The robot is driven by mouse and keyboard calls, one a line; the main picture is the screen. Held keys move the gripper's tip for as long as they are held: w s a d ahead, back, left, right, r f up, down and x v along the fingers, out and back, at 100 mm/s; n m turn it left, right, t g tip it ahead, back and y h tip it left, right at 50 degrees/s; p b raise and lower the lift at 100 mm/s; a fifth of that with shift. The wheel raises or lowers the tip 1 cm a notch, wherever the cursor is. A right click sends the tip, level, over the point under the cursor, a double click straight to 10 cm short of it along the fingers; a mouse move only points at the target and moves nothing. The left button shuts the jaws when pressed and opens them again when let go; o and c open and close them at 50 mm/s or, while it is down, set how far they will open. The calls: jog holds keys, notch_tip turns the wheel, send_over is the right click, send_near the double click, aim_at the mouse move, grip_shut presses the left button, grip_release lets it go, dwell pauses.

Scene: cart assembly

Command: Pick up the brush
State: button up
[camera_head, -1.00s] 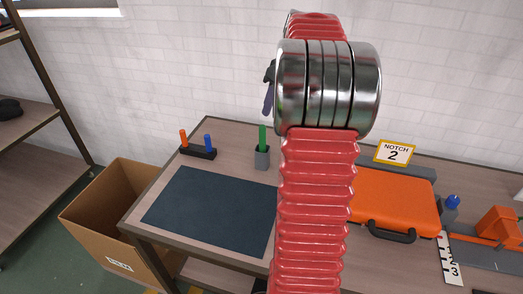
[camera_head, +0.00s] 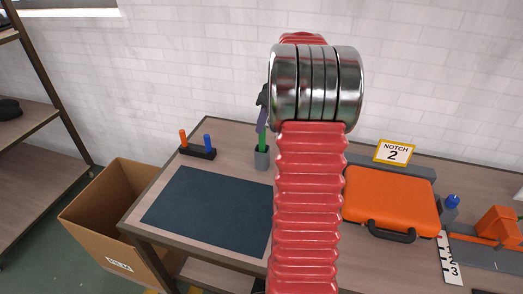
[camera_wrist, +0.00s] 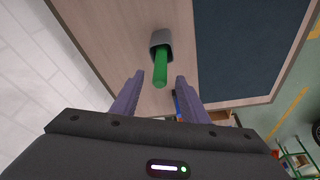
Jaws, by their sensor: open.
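The brush shows as a green handle (camera_head: 262,141) standing upright in a small grey holder (camera_head: 262,158) at the back of the workbench. In the wrist view the green handle (camera_wrist: 160,72) points toward the camera out of the grey holder (camera_wrist: 161,40). My gripper (camera_wrist: 158,78) is open, with its two purple fingers on either side of the handle's end in that view. I cannot tell how far the fingers are from the handle. In the head view my gripper (camera_head: 262,128) is partly hidden by my arm and appears just above the handle. The brush head is hidden.
A dark mat (camera_head: 205,210) lies on the bench, with a black stand (camera_head: 198,153) holding orange and blue pegs behind it. An orange case (camera_head: 392,203) and a "NOTCH 2" sign (camera_head: 394,153) are to the right. A cardboard box (camera_head: 110,215) stands left of the bench.

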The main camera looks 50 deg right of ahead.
send_over(262, 147)
jog(key=shift+f, duration=2.45)
jog(key=shift+w+d, duration=0.35)
jog(key=shift+d, duration=0.1)
grip_shut()
